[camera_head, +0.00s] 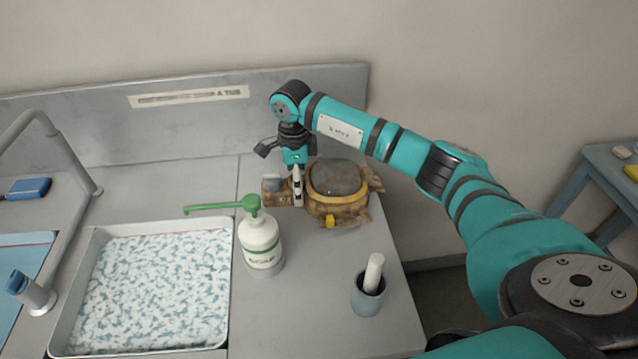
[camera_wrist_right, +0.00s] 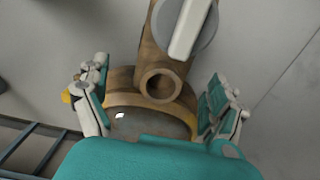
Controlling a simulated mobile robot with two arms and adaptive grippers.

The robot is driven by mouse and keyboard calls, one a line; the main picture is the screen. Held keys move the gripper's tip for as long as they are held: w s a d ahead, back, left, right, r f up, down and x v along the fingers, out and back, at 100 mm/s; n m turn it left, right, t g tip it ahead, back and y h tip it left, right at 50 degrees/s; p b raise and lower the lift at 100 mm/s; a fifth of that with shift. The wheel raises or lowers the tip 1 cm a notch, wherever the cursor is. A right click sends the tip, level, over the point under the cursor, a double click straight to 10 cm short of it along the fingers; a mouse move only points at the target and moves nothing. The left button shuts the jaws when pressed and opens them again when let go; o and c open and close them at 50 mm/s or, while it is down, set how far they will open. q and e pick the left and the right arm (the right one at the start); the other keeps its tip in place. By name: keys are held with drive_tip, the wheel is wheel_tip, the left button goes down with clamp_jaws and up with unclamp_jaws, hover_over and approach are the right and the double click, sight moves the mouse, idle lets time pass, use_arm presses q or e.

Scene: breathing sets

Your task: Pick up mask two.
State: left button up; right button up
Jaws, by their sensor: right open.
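A brown breathing mask (camera_head: 337,181) with a dark grey visor lies on the grey counter, near its back right corner. It is the only mask in view, and I see no number on it. My right gripper (camera_head: 297,186) points down at the mask's left part. In the right wrist view the mask (camera_wrist_right: 124,99) lies below my open right gripper (camera_wrist_right: 158,88), with one finger on each side of its round brown port. I cannot tell whether the fingers touch it. The teal gripper body hides part of the visor. My left gripper is not in view.
A white pump bottle (camera_head: 260,240) with a green spout stands in front of the mask. A grey cup (camera_head: 368,297) holding a white stick stands near the counter's right edge. A tray (camera_head: 233,272) with blue-white speckled contents lies left. A wall panel (camera_head: 180,115) rises behind.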

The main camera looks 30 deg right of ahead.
drive_tip(key=shift+f, duration=0.95)
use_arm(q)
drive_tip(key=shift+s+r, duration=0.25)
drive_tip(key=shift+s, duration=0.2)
use_arm(e)
drive_tip(key=shift+c, duration=0.2)
drive_tip(key=shift+r, duration=0.1)
drive_tip(key=c, duration=1.9)
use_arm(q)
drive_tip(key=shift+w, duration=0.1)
use_arm(e)
wheel_tip(320, 180, up, 9)
drive_tip(key=shift+f+b, duration=0.2)
drive_tip(key=shift+b, duration=1.05)
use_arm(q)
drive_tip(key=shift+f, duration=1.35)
use_arm(e)
drive_tip(key=shift+r, duration=0.7)
